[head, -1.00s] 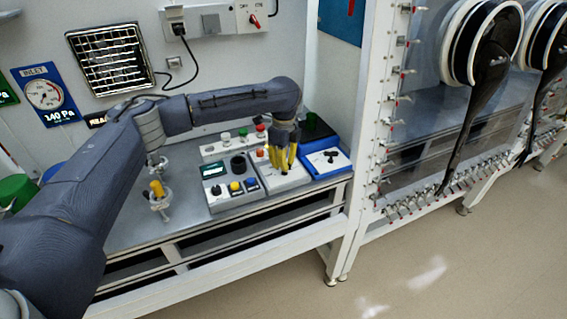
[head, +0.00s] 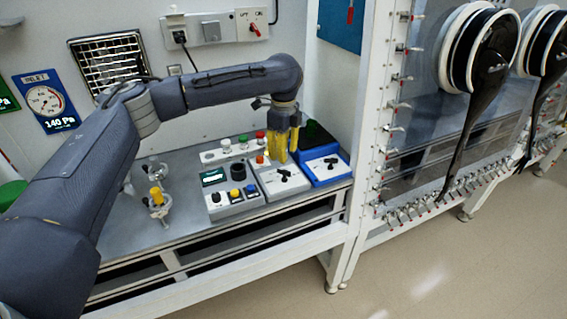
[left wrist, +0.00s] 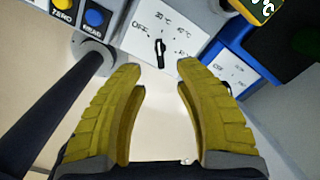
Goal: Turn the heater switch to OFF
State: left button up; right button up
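The heater switch is a black knob (head: 283,175) on a pale box (head: 290,190) with temperature labels. In the left wrist view the knob (left wrist: 160,47) sits among marks that read OFF, 20 °C and further temperatures. Its pointer looks roughly upright, near the 20 °C side of OFF; the exact mark is hard to tell. My left gripper (head: 281,152) hangs above the back part of this box, apart from the knob. Its yellow fingers (left wrist: 159,72) are spread, with nothing between them, and the knob shows just beyond the tips. My right gripper is in neither view.
A blue-edged box (head: 331,178) with a similar knob stands close on the right. A grey box (head: 232,209) with a display and buttons stands on the left. A strip with coloured knobs (head: 226,146) lies behind. A valve with a yellow top (head: 157,196) stands further left.

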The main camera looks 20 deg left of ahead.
aim_at(283, 170)
pick_arm(q)
jog(key=shift+r, duration=2.35)
